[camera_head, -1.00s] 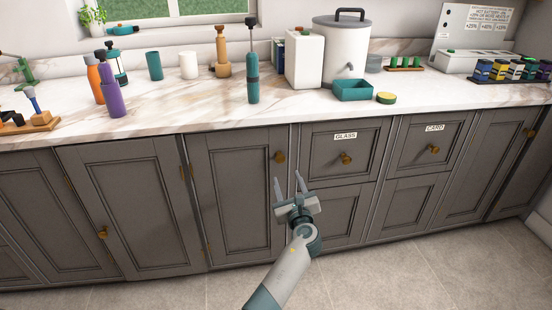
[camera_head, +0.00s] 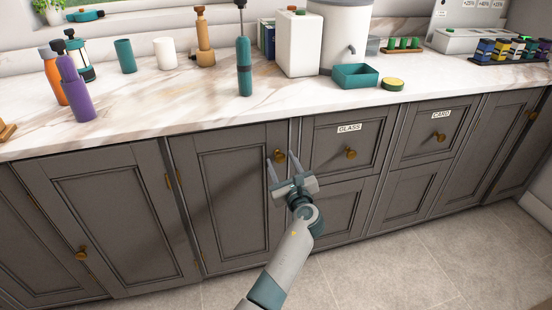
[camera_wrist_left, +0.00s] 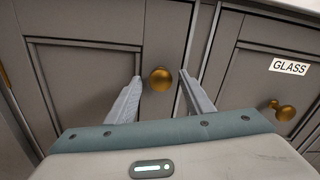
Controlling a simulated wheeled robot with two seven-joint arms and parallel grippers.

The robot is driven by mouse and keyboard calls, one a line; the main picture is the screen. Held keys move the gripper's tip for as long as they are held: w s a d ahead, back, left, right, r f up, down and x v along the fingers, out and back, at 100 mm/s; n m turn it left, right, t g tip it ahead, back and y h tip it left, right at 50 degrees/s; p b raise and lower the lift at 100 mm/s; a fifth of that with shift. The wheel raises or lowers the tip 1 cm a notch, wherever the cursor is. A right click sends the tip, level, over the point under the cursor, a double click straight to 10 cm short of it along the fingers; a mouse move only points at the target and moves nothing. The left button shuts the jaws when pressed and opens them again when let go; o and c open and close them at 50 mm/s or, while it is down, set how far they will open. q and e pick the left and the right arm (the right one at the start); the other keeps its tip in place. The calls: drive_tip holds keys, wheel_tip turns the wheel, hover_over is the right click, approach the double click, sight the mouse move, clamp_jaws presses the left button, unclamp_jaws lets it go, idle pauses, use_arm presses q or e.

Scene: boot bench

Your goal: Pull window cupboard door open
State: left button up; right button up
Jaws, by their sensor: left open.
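A grey cupboard door (camera_head: 232,205) stands closed under the counter, left of the drawer labelled GLASS. Its round brass knob (camera_head: 279,156) is near the top right corner. My left gripper (camera_head: 283,162) is open at this knob. In the left wrist view the knob (camera_wrist_left: 160,79) shows between the two fingertips, with a gap on each side. I cannot tell how deep the knob sits between the fingers. Another closed door (camera_head: 105,215) with a brass knob (camera_head: 81,253) is further left. My right gripper is not in view.
The GLASS drawer (camera_head: 345,145) and its knob (camera_head: 351,153) are just right of the gripper. The marble counter (camera_head: 180,100) above holds bottles, a teal bin (camera_head: 356,76) and a white urn (camera_head: 340,40). The tiled floor (camera_head: 420,260) in front is clear.

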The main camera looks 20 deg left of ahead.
use_arm(q)
drive_tip(key=shift+w, duration=0.15)
drive_tip(key=shift+r, duration=0.1)
clamp_jaws()
drive_tip(key=shift+s, duration=0.2)
